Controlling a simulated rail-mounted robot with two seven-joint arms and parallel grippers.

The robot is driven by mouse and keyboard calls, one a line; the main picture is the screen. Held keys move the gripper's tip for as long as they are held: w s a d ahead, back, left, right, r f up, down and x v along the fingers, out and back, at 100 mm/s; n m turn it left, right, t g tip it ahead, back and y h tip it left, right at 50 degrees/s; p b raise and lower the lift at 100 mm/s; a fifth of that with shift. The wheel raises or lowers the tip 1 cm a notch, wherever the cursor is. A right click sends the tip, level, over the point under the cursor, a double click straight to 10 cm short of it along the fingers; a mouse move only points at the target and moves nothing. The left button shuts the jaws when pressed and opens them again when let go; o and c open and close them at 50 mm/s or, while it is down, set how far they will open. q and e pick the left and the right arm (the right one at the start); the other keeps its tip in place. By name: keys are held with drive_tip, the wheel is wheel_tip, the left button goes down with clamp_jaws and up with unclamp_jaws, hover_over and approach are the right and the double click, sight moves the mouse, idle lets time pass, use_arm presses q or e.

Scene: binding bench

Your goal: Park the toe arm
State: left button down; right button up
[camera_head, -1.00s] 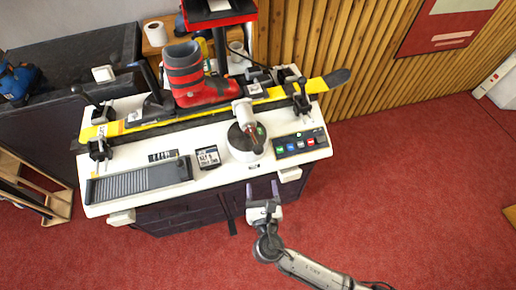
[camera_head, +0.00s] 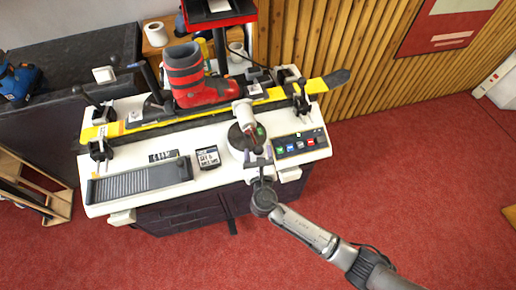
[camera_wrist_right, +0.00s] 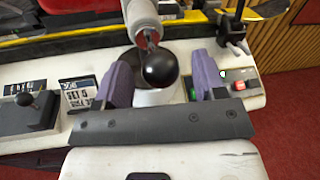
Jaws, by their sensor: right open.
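What looks like the toe arm, a white cylinder (camera_head: 243,112), stands over a round base with a dark top (camera_head: 236,138) at the front middle of the white bench (camera_head: 215,182). My left gripper is out of view.
A red boot (camera_head: 190,75) stands on a yellow ski (camera_head: 150,122) held by black clamps behind the arm. Red floor (camera_head: 400,200) is open at right.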

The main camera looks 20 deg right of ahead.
drive_tip(key=shift+x, duration=0.8)
clamp_jaws()
